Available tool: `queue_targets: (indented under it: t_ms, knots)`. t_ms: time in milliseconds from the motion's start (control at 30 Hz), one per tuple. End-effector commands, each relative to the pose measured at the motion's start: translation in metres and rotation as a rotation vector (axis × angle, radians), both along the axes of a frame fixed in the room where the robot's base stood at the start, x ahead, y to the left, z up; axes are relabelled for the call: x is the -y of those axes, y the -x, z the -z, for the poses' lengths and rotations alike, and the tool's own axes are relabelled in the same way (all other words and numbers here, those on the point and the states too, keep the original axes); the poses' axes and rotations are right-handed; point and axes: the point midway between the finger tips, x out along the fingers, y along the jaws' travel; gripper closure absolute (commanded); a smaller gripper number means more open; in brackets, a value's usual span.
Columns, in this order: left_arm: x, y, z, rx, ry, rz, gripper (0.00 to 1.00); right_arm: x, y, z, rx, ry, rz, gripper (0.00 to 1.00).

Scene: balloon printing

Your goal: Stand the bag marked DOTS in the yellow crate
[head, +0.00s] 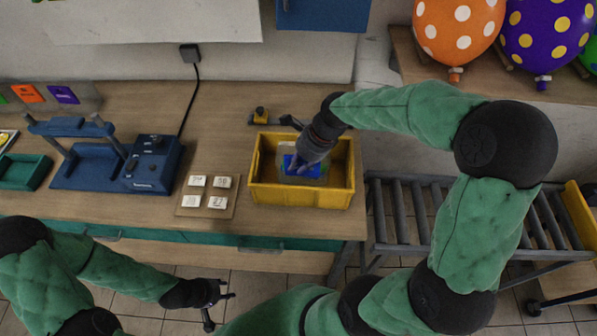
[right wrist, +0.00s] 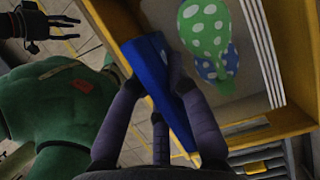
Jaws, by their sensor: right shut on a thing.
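The yellow crate (head: 302,197) stands on the workbench near its right end. A bag (head: 318,166) with a blue strip is inside the crate's walls in the head view. In the right wrist view the bag (right wrist: 248,92) shows green and blue dotted balloons; I cannot read a word on it. My right gripper (head: 297,167) reaches down into the crate, shut on the bag's blue strip (right wrist: 148,58). Whether the bag's bottom touches the crate floor is hidden. My left gripper (head: 222,297) is open and empty in front of the bench, low over the floor.
Left of the crate lies a board with several white tiles (head: 221,182). Further left stand a blue machine (head: 153,165) and a green tray (head: 27,172). A roller conveyor (head: 400,210) is to the right; dotted balloons (head: 458,28) stand beyond.

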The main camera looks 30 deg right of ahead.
Motion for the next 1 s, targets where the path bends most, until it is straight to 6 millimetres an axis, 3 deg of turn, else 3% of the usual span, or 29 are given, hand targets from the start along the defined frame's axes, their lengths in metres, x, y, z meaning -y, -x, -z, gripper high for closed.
queue_targets:
  t_ms: [100, 200, 600, 633, 700, 1000]
  knots:
    - [0.000, 0.000, 0.009, 0.000, 0.000, 0.000, 0.60, 0.000, 0.001, 0.023, -0.004, 0.000, 0.000, 1.00]
    - [0.000, 0.000, 0.012, 0.000, 0.000, 0.000, 0.60, 0.000, 0.001, 0.034, -0.002, 0.000, 0.000, 1.00]
    - [0.000, 0.000, 0.012, 0.000, 0.000, 0.000, 0.60, 0.000, 0.000, 0.037, -0.001, 0.000, 0.000, 1.00]
    - [0.000, 0.000, 0.012, 0.000, 0.000, 0.000, 0.60, 0.000, 0.000, 0.037, 0.000, 0.000, 0.000, 0.79]
    - [0.000, 0.000, 0.012, 0.000, 0.000, 0.000, 0.60, 0.000, 0.000, 0.037, 0.000, 0.000, 0.000, 0.60]
    - [0.000, 0.000, 0.011, 0.000, 0.000, 0.000, 0.60, 0.000, 0.000, 0.037, 0.000, 0.000, 0.000, 0.58]
